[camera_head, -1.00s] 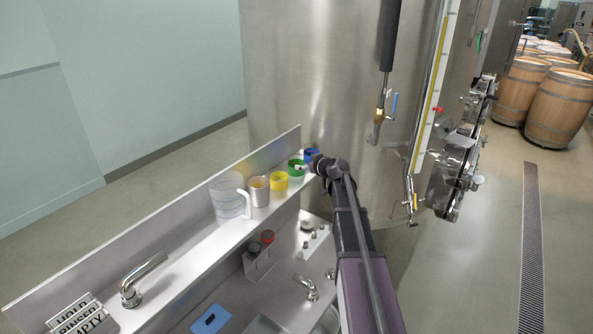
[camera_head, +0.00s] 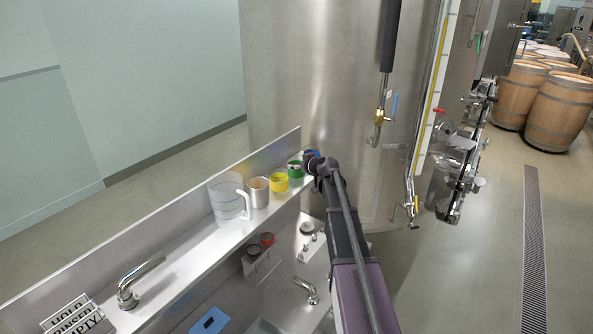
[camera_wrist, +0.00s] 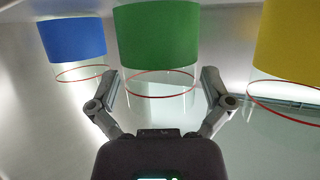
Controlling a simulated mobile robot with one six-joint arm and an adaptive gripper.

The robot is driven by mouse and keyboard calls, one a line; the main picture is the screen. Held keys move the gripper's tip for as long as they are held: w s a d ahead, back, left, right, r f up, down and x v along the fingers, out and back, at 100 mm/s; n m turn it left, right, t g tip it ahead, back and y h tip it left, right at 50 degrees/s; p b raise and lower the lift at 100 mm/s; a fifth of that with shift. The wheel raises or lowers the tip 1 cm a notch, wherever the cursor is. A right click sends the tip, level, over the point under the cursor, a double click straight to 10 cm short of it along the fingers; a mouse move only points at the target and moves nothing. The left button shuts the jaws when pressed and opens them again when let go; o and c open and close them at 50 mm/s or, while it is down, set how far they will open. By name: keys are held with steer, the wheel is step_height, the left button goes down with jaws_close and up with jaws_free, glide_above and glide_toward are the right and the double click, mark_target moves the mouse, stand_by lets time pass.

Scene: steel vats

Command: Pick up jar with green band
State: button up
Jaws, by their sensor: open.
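The jar with the green band (camera_wrist: 158,38) is in the middle of the wrist view, a clear glass with a red ring at its lower edge in that picture. My gripper (camera_wrist: 163,82) is open, with one finger on each side of this jar's clear part; I cannot tell whether they touch it. In the head view the green-banded jar (camera_head: 295,169) stands on the steel shelf, partly hidden by the end of my arm, and my fingers are too small to make out there.
A yellow-banded jar (camera_head: 279,182) and a blue-banded jar (camera_wrist: 72,40) stand close on either side. A metal cup (camera_head: 258,193) and a clear pitcher (camera_head: 229,203) stand farther along the shelf (camera_head: 190,254). A large steel vat (camera_head: 310,80) rises behind.

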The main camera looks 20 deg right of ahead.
steer(key=shift+x, duration=1.1)
steer(key=c, duration=0.9)
steer(key=shift+o, duration=0.2)
steer(key=shift+r, duration=0.15)
step_height(320, 180, up, 10)
steer(key=p, duration=0.9)
